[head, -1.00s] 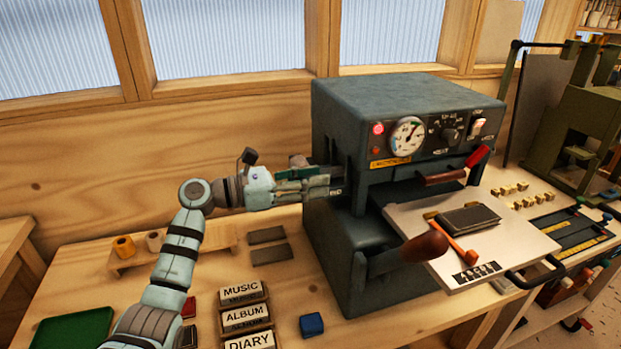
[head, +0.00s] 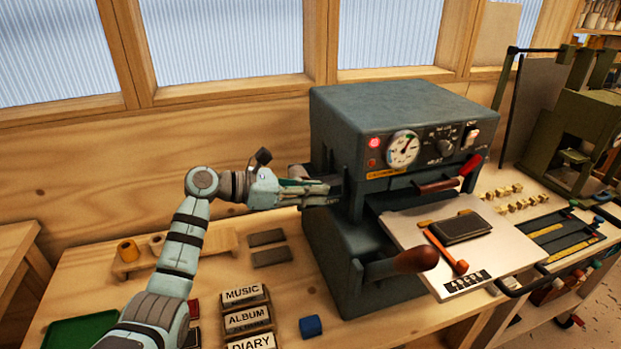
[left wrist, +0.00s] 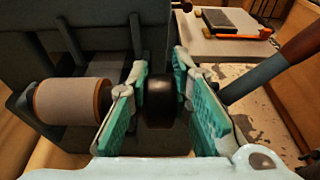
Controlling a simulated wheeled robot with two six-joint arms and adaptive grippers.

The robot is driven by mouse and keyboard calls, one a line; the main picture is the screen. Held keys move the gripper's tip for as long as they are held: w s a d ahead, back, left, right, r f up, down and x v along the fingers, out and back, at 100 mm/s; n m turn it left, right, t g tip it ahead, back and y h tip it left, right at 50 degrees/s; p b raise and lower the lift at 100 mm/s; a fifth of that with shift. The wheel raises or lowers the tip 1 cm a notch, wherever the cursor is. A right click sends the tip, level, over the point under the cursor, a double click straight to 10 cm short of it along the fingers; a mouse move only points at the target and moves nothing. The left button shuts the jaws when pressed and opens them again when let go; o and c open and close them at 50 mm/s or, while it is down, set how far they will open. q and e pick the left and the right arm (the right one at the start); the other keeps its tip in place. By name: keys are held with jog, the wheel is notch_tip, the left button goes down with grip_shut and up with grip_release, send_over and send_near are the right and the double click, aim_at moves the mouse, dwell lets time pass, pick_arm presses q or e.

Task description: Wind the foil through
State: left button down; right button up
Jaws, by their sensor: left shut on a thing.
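My left gripper (head: 328,193) is at the left side of the grey stamping press (head: 400,105). In the left wrist view its teal-padded fingers (left wrist: 160,105) are shut on a dark round knob (left wrist: 160,88), one finger on each side. A tan foil roll with copper-coloured ends (left wrist: 72,102) is mounted on the press just left of the fingers. In the head view the roll is mostly hidden behind the gripper. How the foil runs inside the press cannot be seen. My right gripper is not in view.
A rack (head: 190,252) with two small rolls and two dark plates (head: 270,256) lie left of the press. Labelled blocks (head: 245,293) and a blue block (head: 311,326) sit in front. A dark book (head: 460,228) lies on the press's pale table; a lever (head: 415,260) sticks out.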

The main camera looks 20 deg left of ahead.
pick_arm(q)
jog(key=y+p, duration=0.1)
jog(key=g+y+p, duration=0.1)
jog(key=p, duration=0.1)
jog(key=g+y+p, duration=0.1)
jog(key=p, duration=0.1)
jog(key=shift+w+d+r+y, duration=0.2)
jog(key=shift+d+r+y, duration=0.1)
jog(key=shift+y, duration=0.1)
jog(key=shift+w+d+f+g+y+p, duration=0.1)
jog(key=shift+f+g+y+p, duration=0.05)
jog(key=shift+g+y+p, duration=0.3)
jog(key=shift+d+f+g+y+p, duration=0.15)
jog(key=shift+g+y+p, duration=0.1)
jog(key=shift+g+y, duration=0.3)
jog(key=shift+f+g+y+p, duration=0.35)
jog(key=shift+g+y+p, duration=0.15)
jog(key=shift+y, duration=0.7)
jog(key=shift+a, duration=0.1)
jog(key=c, duration=1.4)
grip_release()
jog(key=shift+c, duration=0.2)
jog(key=shift+f, duration=0.1)
jog(key=v, duration=0.7)
jog(key=shift+r, duration=0.3)
